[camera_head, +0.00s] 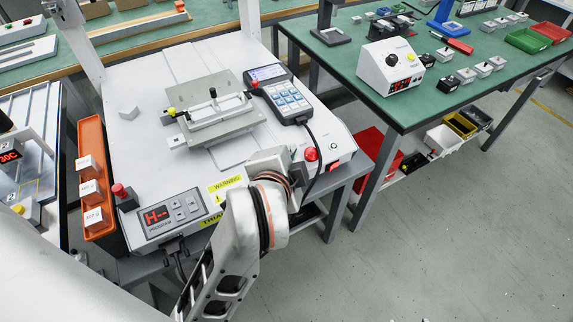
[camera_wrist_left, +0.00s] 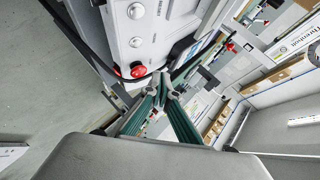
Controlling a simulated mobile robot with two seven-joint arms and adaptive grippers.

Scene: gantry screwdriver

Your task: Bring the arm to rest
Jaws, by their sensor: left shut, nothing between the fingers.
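My left arm (camera_head: 248,235) rises from the lower middle of the head view. Its wrist end is over the front right corner of the white gantry screwdriver station. My left gripper (camera_head: 278,165) is mostly hidden behind the wrist there. In the left wrist view the fingers (camera_wrist_left: 166,86) meet at their tips, shut with nothing between them. A red emergency button (camera_wrist_left: 138,71) and the station's front panel (camera_wrist_left: 137,30) show beyond and beside the fingers. My right gripper is in neither view.
The station carries a fixture plate (camera_head: 214,122), a keypad pendant (camera_head: 285,97) with a cable near my wrist, a red button (camera_head: 311,154) and a program display (camera_head: 172,212). An orange tray (camera_head: 93,140) lies left. A green table (camera_head: 350,65) stands right; the floor (camera_head: 440,235) front right is clear.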

